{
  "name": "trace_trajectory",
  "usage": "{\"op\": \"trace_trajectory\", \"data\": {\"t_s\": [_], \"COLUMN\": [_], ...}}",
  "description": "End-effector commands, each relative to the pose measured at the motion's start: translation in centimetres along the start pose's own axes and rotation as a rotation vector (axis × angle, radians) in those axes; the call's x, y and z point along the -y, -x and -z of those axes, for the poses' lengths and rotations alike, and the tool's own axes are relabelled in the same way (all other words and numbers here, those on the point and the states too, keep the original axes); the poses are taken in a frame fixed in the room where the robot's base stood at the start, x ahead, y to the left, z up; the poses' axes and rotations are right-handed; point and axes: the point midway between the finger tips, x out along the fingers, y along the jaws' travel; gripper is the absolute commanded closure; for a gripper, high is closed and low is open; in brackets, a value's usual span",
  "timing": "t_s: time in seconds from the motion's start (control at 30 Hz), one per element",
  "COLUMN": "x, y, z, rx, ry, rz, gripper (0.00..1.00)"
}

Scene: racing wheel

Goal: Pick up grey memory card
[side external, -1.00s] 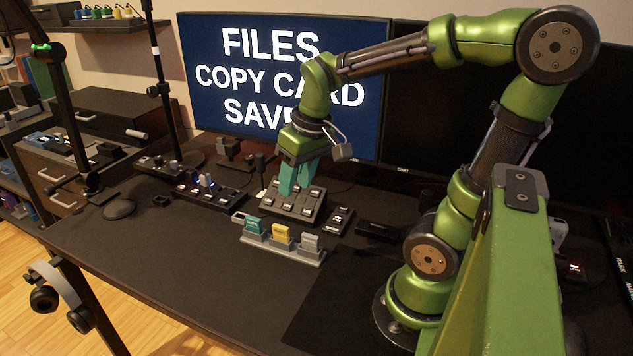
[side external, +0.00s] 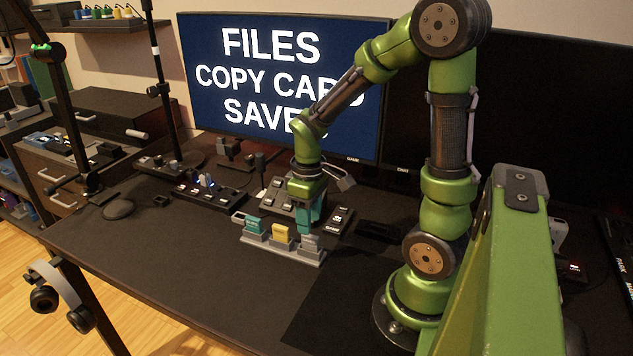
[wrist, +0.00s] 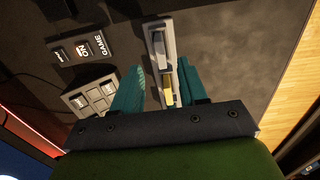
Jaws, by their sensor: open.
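The grey memory card (side external: 311,243) stands in the right slot of a grey holder (side external: 283,255) on the desk. In the wrist view the grey card (wrist: 158,47) shows near the top, beyond the fingertips. A yellow card (side external: 281,233) is in the middle slot and a teal card (side external: 255,226) in the left slot. My gripper (side external: 310,228) points down close above and behind the grey card, its teal fingers open. In the wrist view the gripper (wrist: 160,82) has the holder and the yellow card (wrist: 168,90) showing between its fingers; I cannot tell any contact.
A grey button pad (side external: 280,192) stands just behind the gripper. A black GAME switch box (side external: 340,220) lies close to its right. The desk (side external: 190,265) is clear in front and to the left of the holder. A monitor (side external: 230,95) stands at the back.

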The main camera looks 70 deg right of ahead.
Motion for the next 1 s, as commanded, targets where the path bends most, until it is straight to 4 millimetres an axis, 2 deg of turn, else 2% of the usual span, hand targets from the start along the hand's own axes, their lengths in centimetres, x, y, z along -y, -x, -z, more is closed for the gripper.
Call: {"op": "trace_trajectory", "data": {"t_s": [0.17,0.43,0.73,1.0], "x": [0.1,0.2,0.2,0.1], "y": [-1.3,-5.1,-5.6,-5.6], "z": [-0.1,-0.3,-0.2,-0.2], "rx": [0.003,0.004,-0.002,-0.001], "ry": [-0.001,0.0,0.0,0.0], "rz": [0.001,0.002,0.001,0.0], "gripper": [0.57,0.57,0.57,0.97]}}
